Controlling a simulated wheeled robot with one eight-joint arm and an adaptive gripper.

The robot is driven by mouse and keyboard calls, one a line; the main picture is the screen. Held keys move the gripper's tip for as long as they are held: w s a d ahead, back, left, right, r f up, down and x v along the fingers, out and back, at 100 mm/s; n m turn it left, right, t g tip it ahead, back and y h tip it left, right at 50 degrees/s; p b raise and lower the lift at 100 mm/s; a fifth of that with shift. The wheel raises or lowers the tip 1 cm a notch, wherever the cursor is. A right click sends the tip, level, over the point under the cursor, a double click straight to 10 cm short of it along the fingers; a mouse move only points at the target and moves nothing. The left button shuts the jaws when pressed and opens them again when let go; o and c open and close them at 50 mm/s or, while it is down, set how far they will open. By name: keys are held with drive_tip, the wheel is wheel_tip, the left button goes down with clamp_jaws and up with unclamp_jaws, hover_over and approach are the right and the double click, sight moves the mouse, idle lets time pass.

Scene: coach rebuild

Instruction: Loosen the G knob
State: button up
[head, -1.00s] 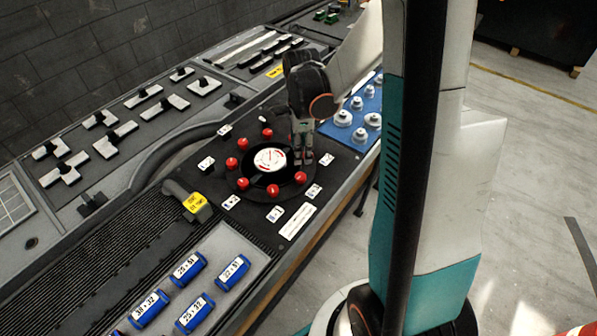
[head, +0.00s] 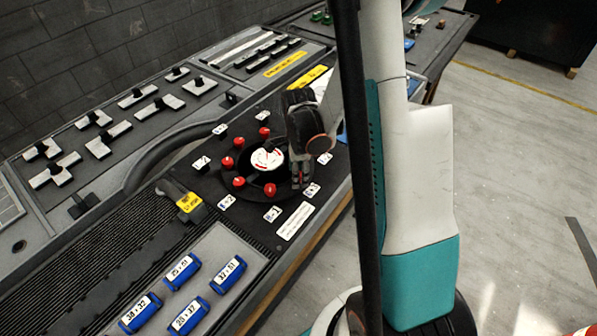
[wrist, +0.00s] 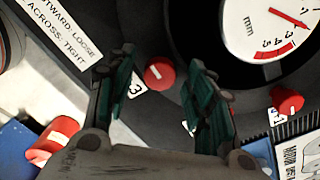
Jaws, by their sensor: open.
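Several red knobs stand in a ring around a white dial (head: 267,158) on a black round plate (head: 234,150). One front knob (head: 270,190) shows left of my gripper (head: 300,184), whose fingers point down at the ring's right side. In the wrist view, a red knob (wrist: 160,73) with a white mark lies between the spread fingertips of my gripper (wrist: 160,75), which is open. A small white label (wrist: 137,86) beside this knob is partly covered by a finger; I cannot tell whether it reads G. Contact is not visible.
A white placard (head: 298,220) about loose and tight lies in front of the ring. Another red knob (wrist: 287,100) is right of my fingers in the wrist view. Blue labelled blocks (head: 183,272) and a yellow-tagged handle (head: 188,205) are to the left.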

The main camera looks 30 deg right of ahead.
drive_tip(key=c, duration=1.1)
drive_tip(key=shift+n, duration=0.3)
drive_tip(key=n+b, duration=0.1)
drive_tip(key=n, duration=0.2)
drive_tip(key=shift+f+n+b, duration=0.1)
drive_tip(key=shift+n+b, duration=0.2)
drive_tip(key=shift+b, duration=0.05)
drive_tip(key=n+b, duration=0.1)
drive_tip(key=n, duration=0.3)
drive_tip(key=shift+n, duration=0.3)
drive_tip(key=n+b, duration=0.1)
drive_tip(key=n, duration=0.3)
drive_tip(key=shift+n+b, duration=0.45)
drive_tip(key=shift+n, duration=2.05)
